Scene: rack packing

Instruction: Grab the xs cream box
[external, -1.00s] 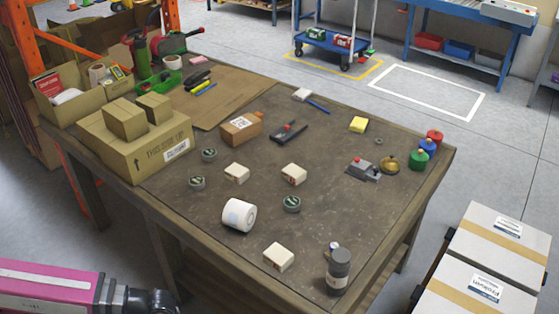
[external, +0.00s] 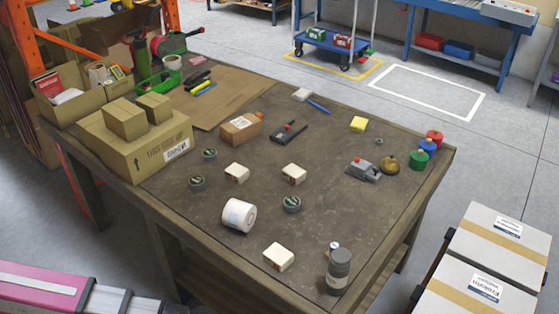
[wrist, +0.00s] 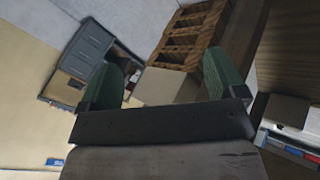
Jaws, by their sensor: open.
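Three small cream boxes lie on the brown worktable (external: 330,215) in the external view. One cream box (external: 237,173) is left of the middle, another cream box (external: 294,174) is to its right, and a third cream box (external: 278,257) is near the front edge. They look alike in size; I cannot tell which is the xs one. My gripper (wrist: 165,72) shows in the wrist view with its two green fingers spread apart and nothing between them. It faces away from the table boxes, and no small cream box is recognisable there. In the external view my gripper is out of frame.
Near the cream boxes are a white roll (external: 239,215), a dark cylinder (external: 339,271) and several round tins. A large cardboard box (external: 135,150) stands at the left. Orange rack posts rise behind it. White cartons (external: 480,280) stand right of the table.

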